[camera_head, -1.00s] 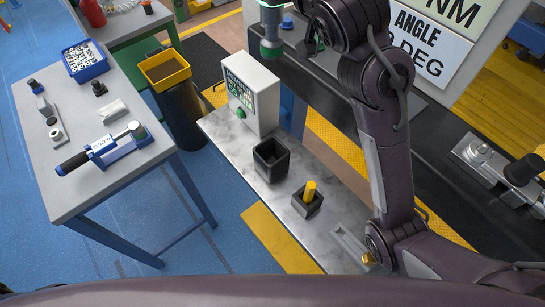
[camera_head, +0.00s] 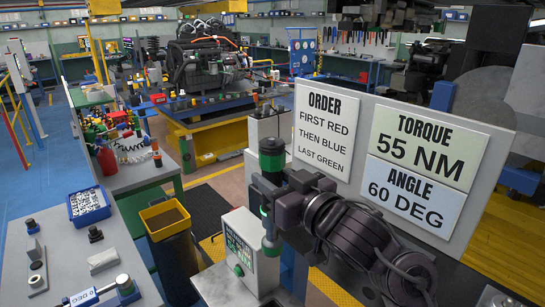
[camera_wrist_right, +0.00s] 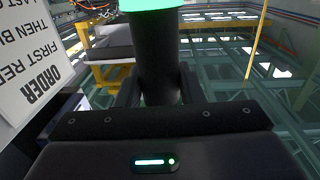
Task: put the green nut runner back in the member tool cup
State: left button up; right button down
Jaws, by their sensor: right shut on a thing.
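The green nut runner (camera_head: 271,146) is upright in the head view, with a green top, a black body and a green band lower down. My right gripper (camera_head: 268,190) is shut around its body and holds it in the air. In the right wrist view the nut runner's black body (camera_wrist_right: 158,60) stands between the jaws, with a bright green part above. Its lower end overlaps the control box in the head view. The member tool cup is not in view now. My left gripper is not in view.
The control box (camera_head: 250,252) stands on the bench below the tool. A sign board (camera_head: 325,185) with order and torque labels stands close behind my right arm. A yellow-rimmed bin (camera_head: 165,218) and a side table (camera_head: 75,255) are to the left.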

aim_at(273, 248)
jog(key=s+f+n+g+y+b, duration=0.1)
jog(key=f, duration=0.2)
jog(key=s+f+n+g+y, duration=0.1)
jog(key=s+f, duration=0.1)
jog(key=f, duration=0.2)
jog(key=s+f+n+g+y+b, duration=0.1)
jog(key=s+f, duration=0.1)
jog(key=f, duration=0.2)
jog(key=shift+s+g+y+b, duration=0.1)
jog(key=shift+g+y+b, duration=0.2)
jog(key=shift+g+y, duration=0.1)
jog(key=shift+s+f+n, duration=0.2)
jog(key=shift+f+n, duration=0.1)
jog(key=shift+n, duration=0.1)
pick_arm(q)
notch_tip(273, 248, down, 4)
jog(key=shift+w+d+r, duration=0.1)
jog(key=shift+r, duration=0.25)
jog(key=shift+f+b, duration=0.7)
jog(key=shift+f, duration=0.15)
pick_arm(e)
jog(key=shift+f, duration=1.6)
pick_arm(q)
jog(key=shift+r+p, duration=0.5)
pick_arm(e)
jog(key=shift+r, duration=0.1)
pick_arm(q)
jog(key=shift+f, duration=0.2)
pick_arm(e)
jog(key=shift+f, duration=0.25)
